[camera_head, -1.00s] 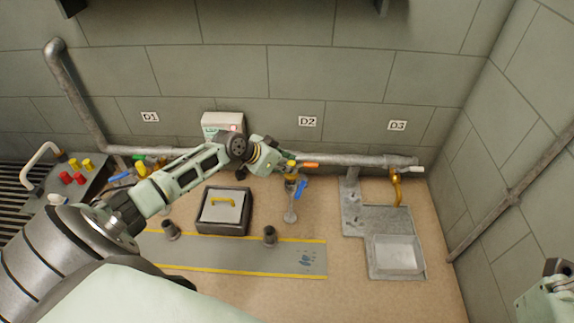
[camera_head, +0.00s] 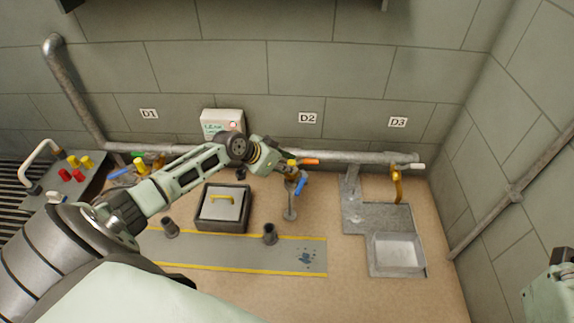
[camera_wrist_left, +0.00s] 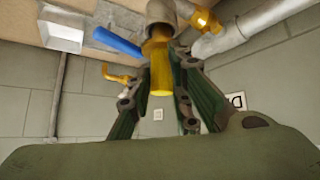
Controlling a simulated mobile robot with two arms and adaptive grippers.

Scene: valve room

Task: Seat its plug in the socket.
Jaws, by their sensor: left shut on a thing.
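My left gripper (camera_head: 287,172) is at the wall pipe, below the D2 label. In the left wrist view its fingers (camera_wrist_left: 160,95) stand on both sides of a yellow cylinder (camera_wrist_left: 160,65) and are shut on it. The cylinder's far end meets a grey round fitting (camera_wrist_left: 160,12); I cannot tell how deep it sits. A blue lever (camera_head: 301,185) is beside the gripper and also shows in the left wrist view (camera_wrist_left: 118,42). Part of my right arm shows at the right edge, its jaws unclear. I cannot tell which thing is the socket.
The grey pipe (camera_head: 340,157) runs along the wall, with an orange lever (camera_head: 310,162) near my gripper. A dark box (camera_head: 222,222) and two dark cups (camera_head: 170,228) stand at the mat (camera_head: 225,255). A blue puddle (camera_head: 307,258) lies on it. A metal tray (camera_head: 397,254) is right.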

